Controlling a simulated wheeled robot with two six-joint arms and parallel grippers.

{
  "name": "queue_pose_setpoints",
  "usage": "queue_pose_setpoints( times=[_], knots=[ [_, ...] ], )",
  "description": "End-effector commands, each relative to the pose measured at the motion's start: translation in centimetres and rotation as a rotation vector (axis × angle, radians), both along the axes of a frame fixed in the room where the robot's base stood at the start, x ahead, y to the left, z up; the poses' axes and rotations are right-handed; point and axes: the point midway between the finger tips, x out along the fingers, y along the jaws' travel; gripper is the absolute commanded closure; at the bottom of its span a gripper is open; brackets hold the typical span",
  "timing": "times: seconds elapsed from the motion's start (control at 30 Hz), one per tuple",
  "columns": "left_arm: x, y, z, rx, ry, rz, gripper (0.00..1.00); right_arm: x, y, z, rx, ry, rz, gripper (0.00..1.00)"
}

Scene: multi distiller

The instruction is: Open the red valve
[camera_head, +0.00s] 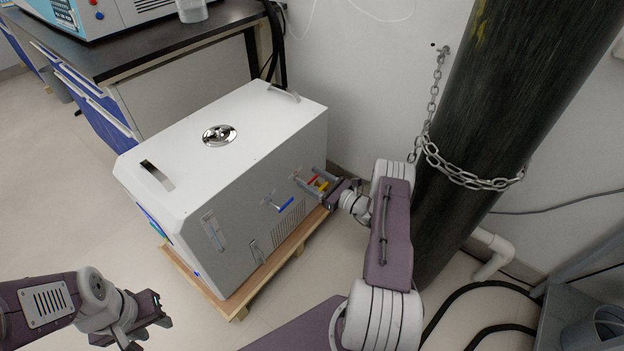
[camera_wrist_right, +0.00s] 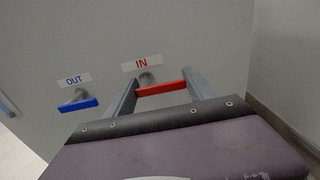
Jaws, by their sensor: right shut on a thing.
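The red valve (camera_head: 312,180) is on the side of the white distiller box (camera_head: 235,200), under the IN label (camera_wrist_right: 141,64). In the right wrist view its red handle (camera_wrist_right: 162,88) lies roughly level, spanning between my two fingers. My right gripper (camera_head: 314,181) is at the valve, shut on the red handle; the fingers (camera_wrist_right: 161,92) are on its two ends. My left gripper (camera_head: 152,325) is open and empty above the floor at the lower left, well away from the box.
A blue valve (camera_wrist_right: 78,105) under the OUT label sits left of the red one. The box stands on a wooden pallet (camera_head: 235,305). A dark cylinder (camera_head: 500,120) held by a chain (camera_head: 470,180) stands right of my right arm. A dark-topped bench (camera_head: 130,45) is behind the box.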

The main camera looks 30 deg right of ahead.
Motion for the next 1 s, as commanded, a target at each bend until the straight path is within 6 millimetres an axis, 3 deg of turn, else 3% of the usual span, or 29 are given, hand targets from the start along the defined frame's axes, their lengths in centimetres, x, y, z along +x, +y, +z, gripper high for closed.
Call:
queue_pose_setpoints(
  times=[0.57, 0.6, 0.67, 1.0],
  knots=[
    [0.00, 0.00, 0.12, 0.000, 0.000, 0.000, 0.64, -0.04, 0.01, -0.02, -0.027, -0.009, 0.000, 0.78],
    [0.00, 0.00, 0.12, 0.000, 0.000, 0.000, 0.64, -0.04, 0.01, -0.01, -0.027, -0.009, 0.000, 0.29],
    [0.01, 0.00, 0.12, 0.000, 0.000, 0.000, 0.64, -0.04, 0.01, -0.01, -0.026, -0.010, 0.000, 0.15],
    [0.00, 0.00, -0.07, 0.000, 0.000, 0.000, 0.64, -0.01, 0.01, -0.11, -0.009, -0.003, 0.000, 0.15]
  ],
)
